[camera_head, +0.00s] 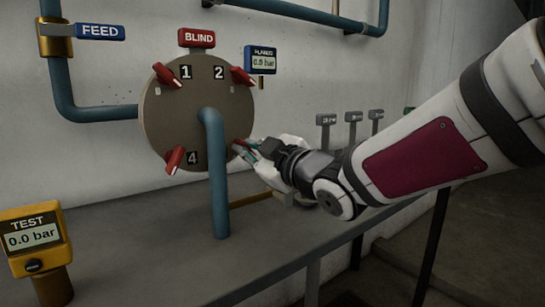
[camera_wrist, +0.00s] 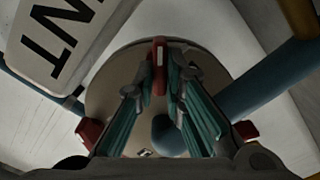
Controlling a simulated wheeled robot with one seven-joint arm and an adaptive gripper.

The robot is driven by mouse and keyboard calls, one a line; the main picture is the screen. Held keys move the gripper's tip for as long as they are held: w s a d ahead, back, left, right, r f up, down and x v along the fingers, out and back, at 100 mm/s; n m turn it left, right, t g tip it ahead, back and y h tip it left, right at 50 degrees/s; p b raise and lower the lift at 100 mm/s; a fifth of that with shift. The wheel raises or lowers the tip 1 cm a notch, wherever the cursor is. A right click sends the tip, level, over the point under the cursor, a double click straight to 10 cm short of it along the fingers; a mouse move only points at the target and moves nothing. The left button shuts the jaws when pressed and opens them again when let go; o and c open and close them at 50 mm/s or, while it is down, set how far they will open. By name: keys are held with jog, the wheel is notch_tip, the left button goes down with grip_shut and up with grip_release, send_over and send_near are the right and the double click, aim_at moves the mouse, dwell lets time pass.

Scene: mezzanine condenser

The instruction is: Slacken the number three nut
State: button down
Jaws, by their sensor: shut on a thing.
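A round grey-brown flange (camera_head: 158,120) on the wall carries red winged nuts. Nut 1 (camera_head: 167,76) is upper left, nut 2 (camera_head: 241,77) upper right and nut 4 (camera_head: 174,160) lower left. The red nut at lower right (camera_head: 240,143) sits in the number three place; I cannot see its number. My gripper (camera_head: 247,150) reaches it from the right. In the wrist view the red nut (camera_wrist: 159,58) stands between the teal fingers of my gripper (camera_wrist: 157,90), which is shut on it. The fingers and my arm hide part of it.
A blue pipe (camera_head: 216,185) rises from the bench (camera_head: 130,250) to the flange's middle, close left of my gripper. A yellow TEST gauge (camera_head: 35,240) reads 0.0 bar. The flange gauge (camera_head: 262,60) appears to read 0.0 bar. Grey tags (camera_head: 353,116) stand behind my arm.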

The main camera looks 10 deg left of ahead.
dwell(0.4)
jog(key=c, duration=1.7)
grip_release()
jog(key=shift+o, duration=0.2)
jog(key=shift+d, duration=0.1)
jog(key=v, duration=1.1)
jog(key=shift+s+d, duration=0.25)
jog(key=shift+s, duration=0.1)
